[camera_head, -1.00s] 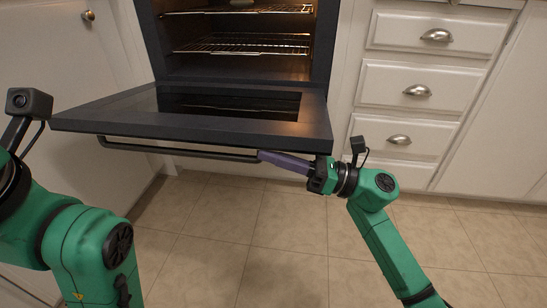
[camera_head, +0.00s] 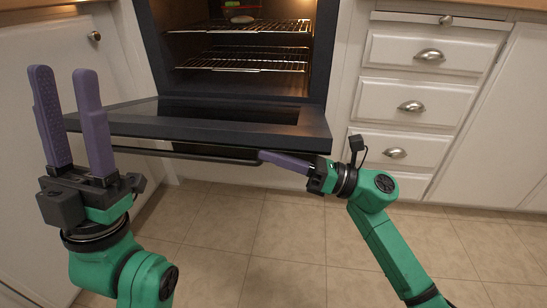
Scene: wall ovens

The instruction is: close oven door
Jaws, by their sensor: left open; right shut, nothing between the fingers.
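The oven door (camera_head: 200,127) hangs open below the oven (camera_head: 236,80), tilted up a little from level. Its bar handle (camera_head: 200,155) runs along the front edge. My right gripper (camera_head: 262,155) is shut and empty, with its purple fingers at the right end of the handle, under the door's front edge; whether they touch it I cannot tell. My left gripper (camera_head: 66,75) is open and empty, with its fingers pointing up in front of the door's left end, hiding part of that end.
Lit wire racks (camera_head: 250,62) are inside the oven, with an item (camera_head: 240,14) at the top. Drawers (camera_head: 405,100) with metal handles stand to the right, and a white cabinet door (camera_head: 50,60) stands to the left. The tiled floor (camera_head: 270,230) below is clear.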

